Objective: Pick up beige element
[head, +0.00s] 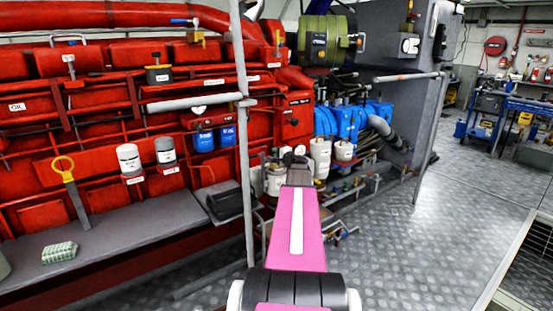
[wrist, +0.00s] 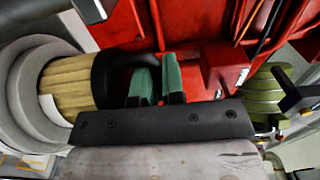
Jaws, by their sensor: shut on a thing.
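The beige element (wrist: 66,80) is a pleated cylinder with a black end cap (wrist: 108,72). In the wrist view it lies sideways at the left, partly inside a round grey-white housing or ring. My gripper (wrist: 157,78) has green finger pads and is shut on a dark part at the cap end of the element; the exact contact between the pads is hard to see. In the head view my pink arm hides the gripper and most of what it holds.
White canisters (head: 320,158) stand just right of my arm's end. A grey vertical post (head: 244,130) rises close on its left. The red engine (head: 120,100) fills the left side. Open metal floor (head: 400,250) lies to the right.

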